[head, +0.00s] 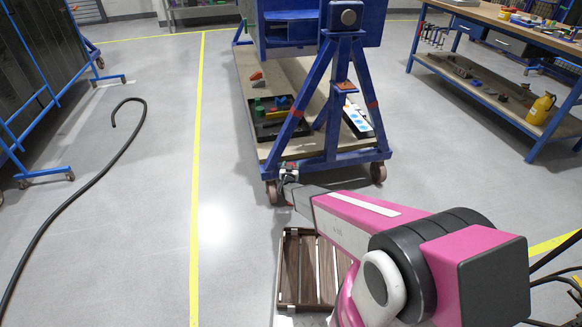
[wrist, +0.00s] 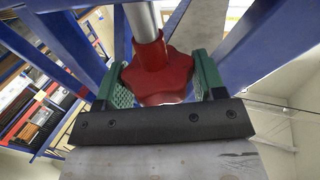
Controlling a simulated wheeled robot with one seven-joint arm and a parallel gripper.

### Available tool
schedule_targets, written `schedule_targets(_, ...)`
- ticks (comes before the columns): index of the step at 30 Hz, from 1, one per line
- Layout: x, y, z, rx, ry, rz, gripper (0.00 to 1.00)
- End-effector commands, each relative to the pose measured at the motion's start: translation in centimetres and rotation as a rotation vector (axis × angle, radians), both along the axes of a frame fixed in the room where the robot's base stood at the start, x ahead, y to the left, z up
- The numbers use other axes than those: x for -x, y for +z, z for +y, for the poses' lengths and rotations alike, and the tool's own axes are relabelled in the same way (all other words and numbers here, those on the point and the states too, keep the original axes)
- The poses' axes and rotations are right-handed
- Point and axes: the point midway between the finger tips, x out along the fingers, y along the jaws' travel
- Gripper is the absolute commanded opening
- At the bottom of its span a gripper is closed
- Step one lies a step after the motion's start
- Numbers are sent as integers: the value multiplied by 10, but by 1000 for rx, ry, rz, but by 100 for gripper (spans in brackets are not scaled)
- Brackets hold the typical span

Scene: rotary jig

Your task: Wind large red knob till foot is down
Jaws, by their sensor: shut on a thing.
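The large red knob (wrist: 158,78) is lobed and fills the middle of the wrist view. It sits at the end of a pale metal rod (wrist: 141,20) with a red collar. My gripper (wrist: 160,70) has its green-padded fingers on either side of the knob and is shut on it. In the head view my gripper (head: 288,174) is low at the near left corner of the blue jig frame (head: 330,163), close to a caster (head: 272,192). The knob is hidden there behind the gripper. I cannot make out the foot in either view.
Another caster (head: 378,173) stands at the jig's right. A wooden slatted pallet (head: 292,270) lies on the floor under my arm. A black hose (head: 75,190) curves across the left floor. A workbench (head: 500,22) stands at the right.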

Motion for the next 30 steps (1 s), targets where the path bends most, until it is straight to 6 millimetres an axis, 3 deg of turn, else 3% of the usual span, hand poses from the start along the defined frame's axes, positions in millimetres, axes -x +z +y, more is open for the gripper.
schedule_targets(30, -3, 0, 2, 3, -899, -3, 40)
